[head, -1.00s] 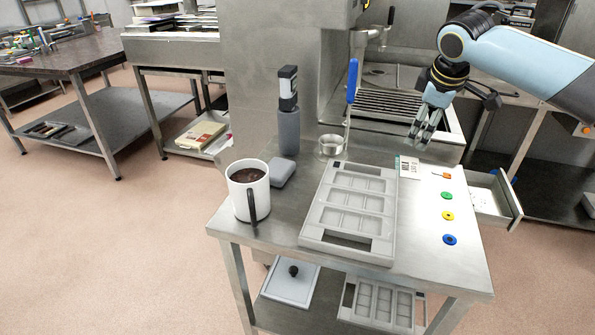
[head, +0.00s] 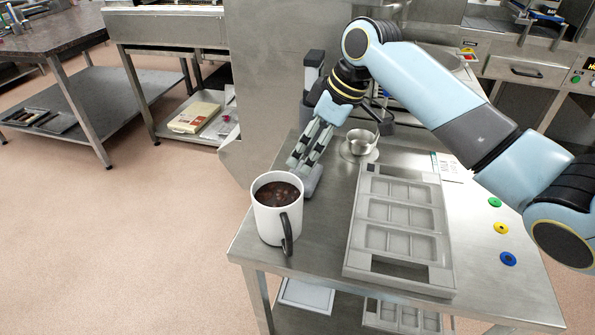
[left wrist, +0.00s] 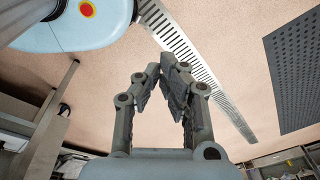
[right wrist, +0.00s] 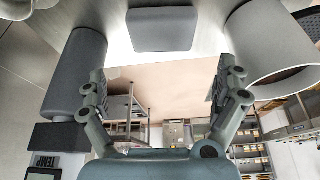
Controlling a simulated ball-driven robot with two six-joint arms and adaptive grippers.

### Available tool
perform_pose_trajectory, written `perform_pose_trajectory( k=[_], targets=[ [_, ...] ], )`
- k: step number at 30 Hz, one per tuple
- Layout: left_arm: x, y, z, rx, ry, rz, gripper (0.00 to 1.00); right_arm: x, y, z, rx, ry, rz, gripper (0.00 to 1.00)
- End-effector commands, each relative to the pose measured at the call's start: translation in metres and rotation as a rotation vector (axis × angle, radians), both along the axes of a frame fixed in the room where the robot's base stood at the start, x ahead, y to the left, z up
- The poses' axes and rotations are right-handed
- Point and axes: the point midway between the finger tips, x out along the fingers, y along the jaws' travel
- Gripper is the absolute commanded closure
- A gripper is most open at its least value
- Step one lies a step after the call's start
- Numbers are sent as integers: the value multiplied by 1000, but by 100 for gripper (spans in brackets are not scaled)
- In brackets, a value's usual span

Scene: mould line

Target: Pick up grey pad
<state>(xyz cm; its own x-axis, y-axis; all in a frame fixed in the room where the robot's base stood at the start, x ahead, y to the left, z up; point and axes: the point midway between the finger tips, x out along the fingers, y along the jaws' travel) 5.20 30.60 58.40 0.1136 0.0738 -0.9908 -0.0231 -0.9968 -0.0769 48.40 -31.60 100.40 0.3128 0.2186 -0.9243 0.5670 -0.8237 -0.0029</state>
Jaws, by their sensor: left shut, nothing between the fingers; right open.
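The grey pad (head: 314,182) is a small rounded block on the steel table, partly hidden behind my right gripper and beside the mug. My right gripper (head: 300,165) is open and empty, close to the pad and pointing down at it. In the right wrist view the pad (right wrist: 162,28) shows whole, ahead of and between the two spread fingers (right wrist: 160,82), not touched there. My left gripper (left wrist: 161,75) is shut and empty over the floor, away from the table. It is not in the head view.
A white mug of dark liquid (head: 266,222) stands close to the pad; in the right wrist view it is right of the fingers. A grey cylinder (right wrist: 78,70) stands left of them. A mould tray (head: 445,270) and a metal cup (head: 358,148) are also on the table.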

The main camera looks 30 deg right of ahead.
Motion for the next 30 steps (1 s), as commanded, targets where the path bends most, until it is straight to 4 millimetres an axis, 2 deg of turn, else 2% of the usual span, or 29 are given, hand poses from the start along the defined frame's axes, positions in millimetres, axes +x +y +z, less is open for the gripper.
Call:
perform_pose_trajectory(
  k=[1, 3, 6, 10, 17, 25, 26, 30],
  targets=[
    [-15, 0, -1, 1, 22, 1, 100, 3, 2, -7, 3, 1, -3, 0],
    [-28, 0, -2, 0, 41, 1, 100, 6, 4, -15, 1, 1, -1, 0],
    [-38, 0, -2, 0, 54, 2, 100, 8, 5, -22, 0, -1, -1, 0],
    [-31, 0, 2, 0, 44, 1, 100, 10, 9, -35, 1, 2, -1, 0],
    [2, 0, 7, 0, -6, 0, 100, 18, 17, -67, 0, -1, -1, 0],
    [-7, 0, 6, 0, 8, 0, 100, 19, 17, -72, -3, -2, 0, 0],
    [-9, 0, 6, 0, 12, 0, 100, 19, 17, -72, -3, -2, 0, 1],
    [-17, 0, 5, 0, 24, 1, 100, 19, 17, -72, -2, -1, 0, 20]
  ],
)
